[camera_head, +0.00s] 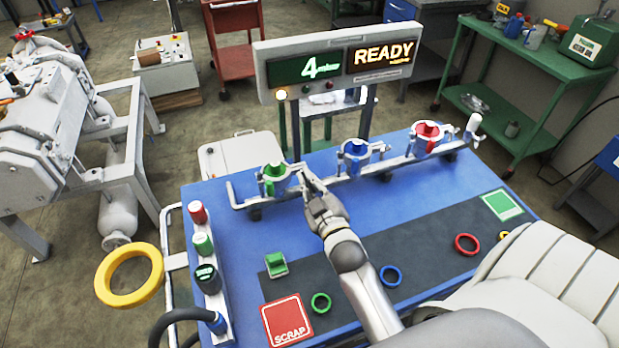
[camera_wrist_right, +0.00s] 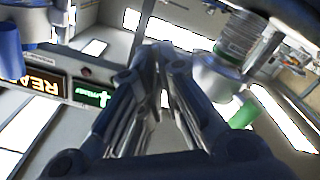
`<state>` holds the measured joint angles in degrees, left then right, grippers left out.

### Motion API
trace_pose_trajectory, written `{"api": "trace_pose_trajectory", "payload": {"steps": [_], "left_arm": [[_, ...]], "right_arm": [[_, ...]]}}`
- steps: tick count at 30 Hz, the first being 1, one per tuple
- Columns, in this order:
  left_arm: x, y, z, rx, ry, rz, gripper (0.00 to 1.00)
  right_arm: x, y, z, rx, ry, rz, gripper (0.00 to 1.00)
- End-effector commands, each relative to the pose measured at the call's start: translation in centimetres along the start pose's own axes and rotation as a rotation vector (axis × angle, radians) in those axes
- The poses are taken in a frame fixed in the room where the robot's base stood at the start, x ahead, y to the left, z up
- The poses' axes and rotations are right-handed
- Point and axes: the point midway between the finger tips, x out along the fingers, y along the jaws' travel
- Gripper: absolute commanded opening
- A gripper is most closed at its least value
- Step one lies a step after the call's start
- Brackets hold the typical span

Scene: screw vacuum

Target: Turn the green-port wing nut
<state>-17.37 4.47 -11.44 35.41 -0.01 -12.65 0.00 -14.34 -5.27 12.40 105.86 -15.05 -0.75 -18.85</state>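The green-port wing nut (camera_head: 274,168) sits on the leftmost port of the rail at the back of the blue table. My right gripper (camera_head: 308,180) is just right of this port, pointing toward the rail, apart from the nut as far as I can tell. In the right wrist view its fingers (camera_wrist_right: 161,60) converge with their tips close together, nothing visible between them. A green part (camera_wrist_right: 243,113) beside a grey port body shows right of the fingers there. My left gripper is not in view.
Blue (camera_head: 355,147) and red (camera_head: 428,131) ports stand farther right on the rail. A display (camera_head: 340,65) reading READY rises behind. A button post (camera_head: 208,265) stands at the left edge.

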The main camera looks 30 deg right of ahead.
Motion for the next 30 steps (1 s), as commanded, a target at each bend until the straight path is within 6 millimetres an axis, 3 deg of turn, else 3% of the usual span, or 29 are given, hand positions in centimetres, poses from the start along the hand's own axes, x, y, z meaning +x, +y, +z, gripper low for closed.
{"api": "trace_pose_trajectory", "payload": {"steps": [30], "left_arm": [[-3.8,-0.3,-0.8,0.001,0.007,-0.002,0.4]], "right_arm": [[0.0,0.0,-0.1,0.911,0.0,-0.001,0.0]]}}
